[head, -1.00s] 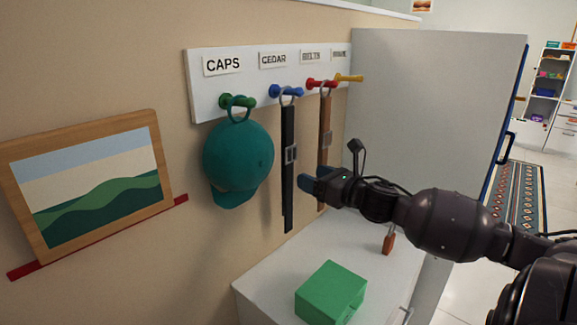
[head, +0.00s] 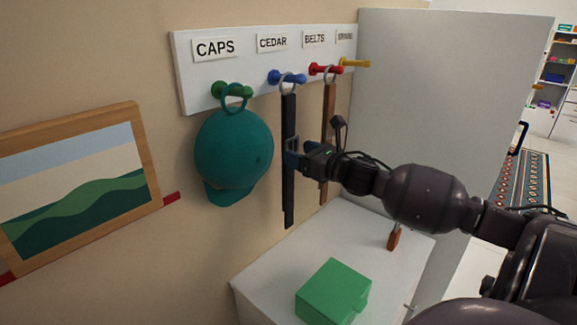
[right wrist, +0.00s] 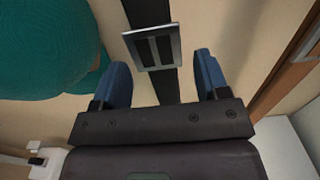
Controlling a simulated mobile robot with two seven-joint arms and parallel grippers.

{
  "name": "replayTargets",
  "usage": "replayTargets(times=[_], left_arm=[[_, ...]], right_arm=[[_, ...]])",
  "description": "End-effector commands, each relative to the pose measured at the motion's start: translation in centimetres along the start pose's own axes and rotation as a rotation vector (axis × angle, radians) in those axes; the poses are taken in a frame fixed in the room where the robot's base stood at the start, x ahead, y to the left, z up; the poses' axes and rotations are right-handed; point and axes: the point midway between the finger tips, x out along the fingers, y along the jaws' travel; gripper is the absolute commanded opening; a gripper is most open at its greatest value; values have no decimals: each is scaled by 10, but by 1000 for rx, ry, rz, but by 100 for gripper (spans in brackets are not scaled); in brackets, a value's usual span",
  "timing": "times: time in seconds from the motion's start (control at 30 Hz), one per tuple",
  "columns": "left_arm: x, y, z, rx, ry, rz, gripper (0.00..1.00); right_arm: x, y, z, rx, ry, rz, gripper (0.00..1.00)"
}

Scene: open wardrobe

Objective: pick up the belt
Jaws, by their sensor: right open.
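A black belt (head: 289,190) hangs by a ring from the blue peg (head: 287,78) under the CEDAR label. A brown belt (head: 326,120) hangs from the red peg (head: 326,69) under the BELTS label. My right gripper (head: 292,152) is at the black belt's mid-height and partly hides it. In the right wrist view the two blue fingers (right wrist: 160,78) are apart, with the black belt (right wrist: 163,85) in line with the gap between them. Its metal buckle (right wrist: 153,47) shows just ahead of the fingertips. Contact cannot be told. My left gripper is not in view.
A teal cap (head: 234,150) hangs left of the black belt on the green peg (head: 232,90). A white cabinet top (head: 270,275) below carries a green box (head: 333,290). A yellow peg (head: 352,63) is empty. A framed picture (head: 80,180) is at left.

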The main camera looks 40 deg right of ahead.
Motion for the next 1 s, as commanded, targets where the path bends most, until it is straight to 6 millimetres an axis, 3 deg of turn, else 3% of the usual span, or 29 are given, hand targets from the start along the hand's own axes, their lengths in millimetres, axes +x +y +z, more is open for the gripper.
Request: replayTargets(times=[0.37, 0.73, 1.0], left_arm=[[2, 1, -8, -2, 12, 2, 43], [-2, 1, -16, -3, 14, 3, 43], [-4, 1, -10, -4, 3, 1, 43]], right_arm=[[18, 1, 1, 1, -1, -1, 68], [57, 3, 0, 1, 0, -1, 68], [63, 3, -1, -1, 2, 0, 68]])
